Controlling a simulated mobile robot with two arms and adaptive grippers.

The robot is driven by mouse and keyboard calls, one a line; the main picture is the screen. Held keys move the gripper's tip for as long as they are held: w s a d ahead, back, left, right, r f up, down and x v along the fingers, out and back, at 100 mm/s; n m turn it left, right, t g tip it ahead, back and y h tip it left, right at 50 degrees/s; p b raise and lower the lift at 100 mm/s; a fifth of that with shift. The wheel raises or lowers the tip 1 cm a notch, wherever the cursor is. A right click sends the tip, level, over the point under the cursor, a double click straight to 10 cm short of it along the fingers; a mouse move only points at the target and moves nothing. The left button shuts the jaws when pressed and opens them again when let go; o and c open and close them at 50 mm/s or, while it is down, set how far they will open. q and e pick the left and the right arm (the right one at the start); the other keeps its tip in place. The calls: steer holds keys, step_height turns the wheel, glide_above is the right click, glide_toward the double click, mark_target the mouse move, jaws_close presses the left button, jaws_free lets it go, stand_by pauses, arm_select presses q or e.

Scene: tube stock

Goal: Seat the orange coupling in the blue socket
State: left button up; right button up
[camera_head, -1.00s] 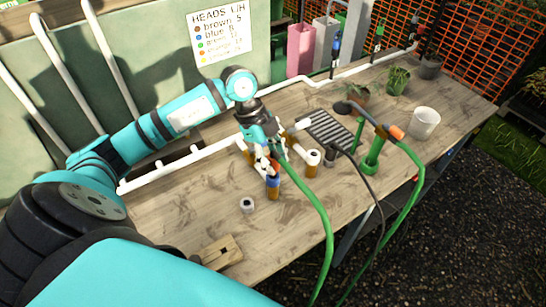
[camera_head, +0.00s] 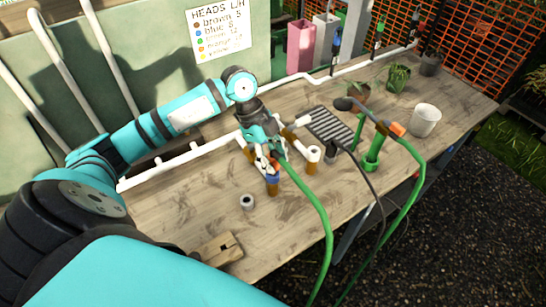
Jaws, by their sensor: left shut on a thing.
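My left gripper (camera_head: 268,160) comes in from the left and points down over the workbench. It is shut on the orange coupling (camera_head: 276,169) at the end of a green hose (camera_head: 313,200). The blue socket (camera_head: 272,179) sits on top of a short upright brown post, directly below the fingers. The coupling is at the socket's top; the fingers hide the joint, so I cannot tell whether it is inside or just above. My right gripper is not in view.
A white-topped brown post (camera_head: 313,154) stands close on the right. A grey ring (camera_head: 247,201) and a notched wooden block (camera_head: 219,250) lie in front. A black grate (camera_head: 330,128), a second hose with an orange end (camera_head: 397,129) and a white pot (camera_head: 425,120) are farther right.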

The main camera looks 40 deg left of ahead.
arm_select(q)
steer(key=shift+s+f+b, duration=0.1)
steer(key=shift+f+b, duration=0.25)
steer(key=shift+f, duration=0.75)
stand_by(1.1)
